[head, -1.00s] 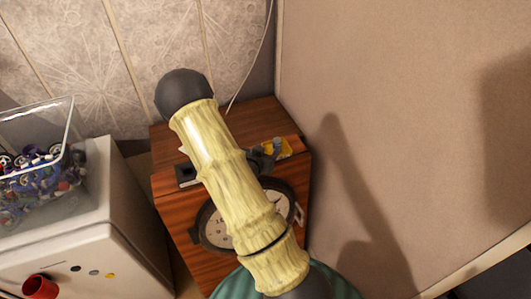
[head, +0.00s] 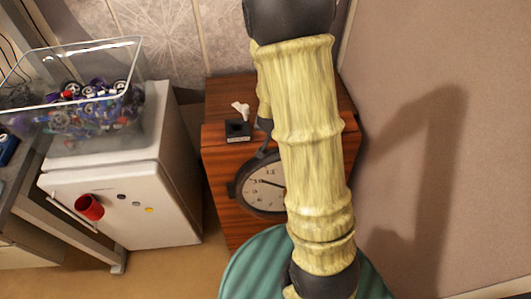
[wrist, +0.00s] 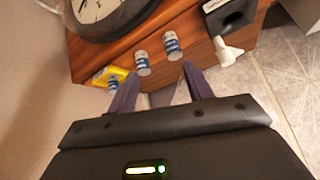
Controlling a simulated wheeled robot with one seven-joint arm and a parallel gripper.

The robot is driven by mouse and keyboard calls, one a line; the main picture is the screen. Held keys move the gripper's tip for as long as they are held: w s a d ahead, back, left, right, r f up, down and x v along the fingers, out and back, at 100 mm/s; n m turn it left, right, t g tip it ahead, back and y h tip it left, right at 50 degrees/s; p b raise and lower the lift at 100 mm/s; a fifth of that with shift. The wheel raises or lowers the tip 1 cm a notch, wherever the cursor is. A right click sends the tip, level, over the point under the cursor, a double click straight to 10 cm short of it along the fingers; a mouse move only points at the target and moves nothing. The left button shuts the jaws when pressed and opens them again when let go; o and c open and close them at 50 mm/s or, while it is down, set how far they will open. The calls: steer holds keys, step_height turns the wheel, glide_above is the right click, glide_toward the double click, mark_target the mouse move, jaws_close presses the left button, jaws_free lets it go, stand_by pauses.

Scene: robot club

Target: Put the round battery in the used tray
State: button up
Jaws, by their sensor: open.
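In the wrist view, small blue-and-white cylinders that look like batteries are on the wooden cabinet top: one nearer the black box (wrist: 172,45), one in the middle (wrist: 142,63), and one at the yellow piece (wrist: 113,81). I cannot tell which is meant by the round one. My gripper (wrist: 158,80) is open, its two dark fingers apart and nothing held between them. The middle cylinder shows just beyond the gap. The yellow piece (wrist: 101,74) is partly hidden by a finger. The black box also shows in the head view (head: 238,131). No tray is clearly labelled used.
A white forked piece (head: 241,110) is by the black box. A clear bin (head: 85,105) of parts stands on a white fridge (head: 150,200) at left. A wall (head: 450,70) closes the right side.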

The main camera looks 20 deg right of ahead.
steer(key=s+a+r+n+g+y, duration=0.1)
steer(key=s+a+r+n, duration=0.2)
steer(key=s, duration=0.3)
steer(key=s+a+r+n+g+y, duration=0.2)
steer(key=s+a+r+n, duration=0.2)
steer(key=s+a+r, duration=0.1)
steer(key=shift+s+a+g, duration=0.3)
steer(key=shift+s+a, duration=0.3)
steer(key=shift+s, duration=0.6)
